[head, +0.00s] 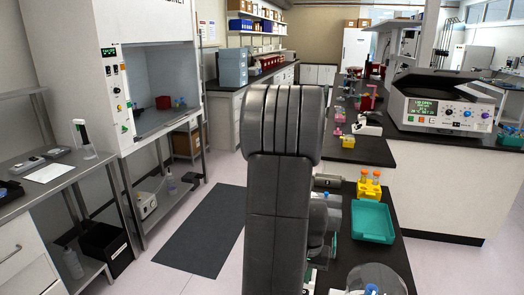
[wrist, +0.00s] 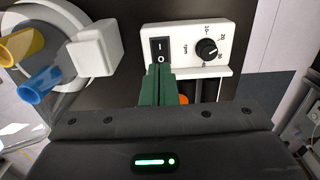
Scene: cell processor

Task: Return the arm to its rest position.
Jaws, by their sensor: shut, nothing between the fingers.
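In the wrist view my gripper (wrist: 158,86) shows as two dark green fingers pressed together with nothing between them. The fingertips lie just below or at the black rocker switch (wrist: 160,50) on a white control panel (wrist: 183,35); I cannot tell whether they touch it. In the head view my dark grey arm stands upright in the middle of the picture, and my gripper is hidden.
The panel has a black knob (wrist: 206,50). Left of it are a white block (wrist: 93,47), a yellow tube (wrist: 22,44) and a blue tube (wrist: 40,84). A teal tray (head: 372,222) and a yellow tube rack (head: 369,190) stand right of my arm. Open floor lies left.

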